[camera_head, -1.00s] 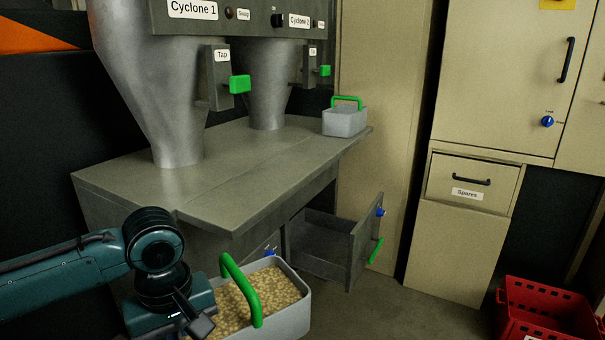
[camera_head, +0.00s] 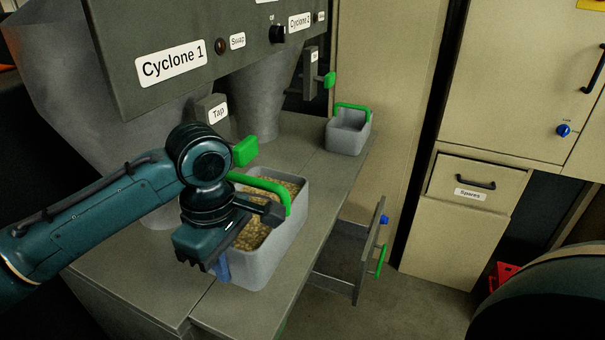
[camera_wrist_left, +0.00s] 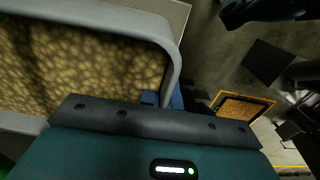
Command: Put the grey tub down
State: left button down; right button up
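The grey tub (camera_head: 284,240), full of tan pellets (camera_head: 252,234) and with a green handle (camera_head: 262,184), is upright over the worktop (camera_head: 212,308) in front of Cyclone 1. My left gripper (camera_head: 243,232) is at its near left rim and appears shut on it; the exact contact is hidden. I cannot tell whether the tub's base touches the worktop. In the left wrist view the tub's rim (camera_wrist_left: 174,60) and pellets (camera_wrist_left: 85,65) lie right beyond the gripper. A blue part (camera_head: 222,266) shows below the gripper. My right gripper is not in view.
A second, smaller-looking grey tub (camera_head: 347,138) with a green handle stands at the worktop's far right end. The Cyclone 1 tap's green handle (camera_head: 245,151) is close behind the held tub. An open drawer (camera_head: 345,262) juts out below the worktop. A red crate (camera_head: 503,273) is on the floor.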

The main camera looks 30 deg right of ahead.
pick_arm(q)
jog(key=shift+w, duration=0.3)
jog(key=f, duration=0.5)
jog(key=shift+s+f, duration=0.1)
jog(key=shift+s, duration=0.15)
jog(key=shift+f, duration=2.25)
jog(key=shift+f, duration=0.1)
jog(key=c, duration=1.6)
grip_release()
notch_tip(320, 180, up, 12)
jog(key=shift+r, duration=0.1)
